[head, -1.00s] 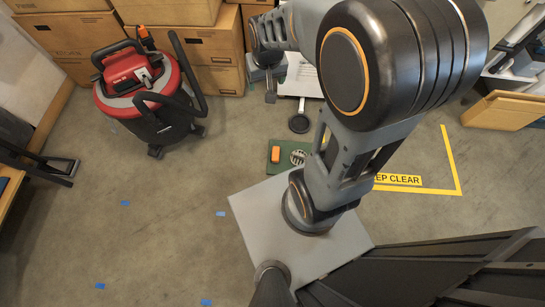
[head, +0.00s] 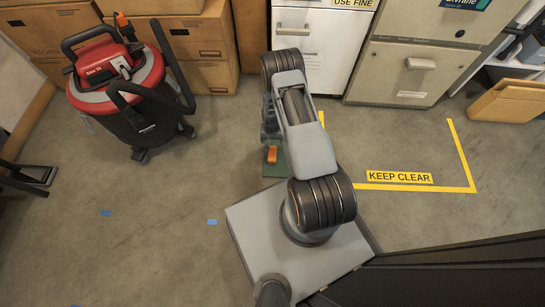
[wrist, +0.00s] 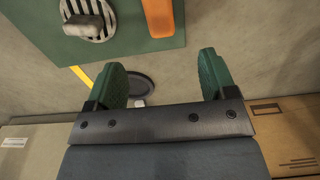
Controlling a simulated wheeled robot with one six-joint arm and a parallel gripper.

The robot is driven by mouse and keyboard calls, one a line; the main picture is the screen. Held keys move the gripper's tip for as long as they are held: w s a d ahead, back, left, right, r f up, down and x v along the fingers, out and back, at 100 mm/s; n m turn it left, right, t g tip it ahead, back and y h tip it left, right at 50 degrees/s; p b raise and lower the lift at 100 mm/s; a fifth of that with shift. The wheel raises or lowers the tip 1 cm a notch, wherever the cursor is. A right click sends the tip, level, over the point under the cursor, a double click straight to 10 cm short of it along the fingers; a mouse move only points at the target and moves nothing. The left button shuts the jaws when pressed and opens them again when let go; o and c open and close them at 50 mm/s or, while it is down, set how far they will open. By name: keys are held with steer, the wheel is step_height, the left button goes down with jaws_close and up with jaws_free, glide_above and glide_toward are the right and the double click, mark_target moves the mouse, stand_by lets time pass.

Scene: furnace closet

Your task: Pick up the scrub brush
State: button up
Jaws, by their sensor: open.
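An orange oblong thing with rounded ends, apparently the scrub brush (head: 271,154), lies on a green mat (head: 272,170) on the floor. No bristles show. In the wrist view the orange brush (wrist: 158,15) is cut by the top edge and lies near the green mat's edge (wrist: 125,42). My gripper (wrist: 160,60) is open and empty, its two green fingers apart. In that picture the brush lies beyond the fingertips, roughly in line with the gap between them. In the head view my arm hides most of the mat.
A round slotted grate with a grey block (wrist: 85,27) is also on the mat. A dark round disc (wrist: 140,84) lies on the floor, partly behind a finger. A red vacuum (head: 125,90) stands left, cardboard boxes (head: 195,45) and a white cabinet (head: 330,55) behind. Floor right of the mat is open.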

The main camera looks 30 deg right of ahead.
mark_target(272, 153)
step_height(272, 153, down, 8)
steer(key=b, duration=0.3)
steer(key=shift+s+f, duration=0.15)
steer(key=shift+f, duration=0.05)
step_height(272, 153, down, 5)
steer(key=b, duration=0.3)
steer(key=shift+s+f+b, duration=0.1)
steer(key=shift+f+b, duration=0.1)
steer(key=shift+b, duration=0.15)
steer(key=shift+r, duration=0.1)
steer(key=shift+c, duration=0.3)
steer(key=c, duration=1)
steer(key=shift+o, duration=0.2)
steer(key=shift+r, duration=0.15)
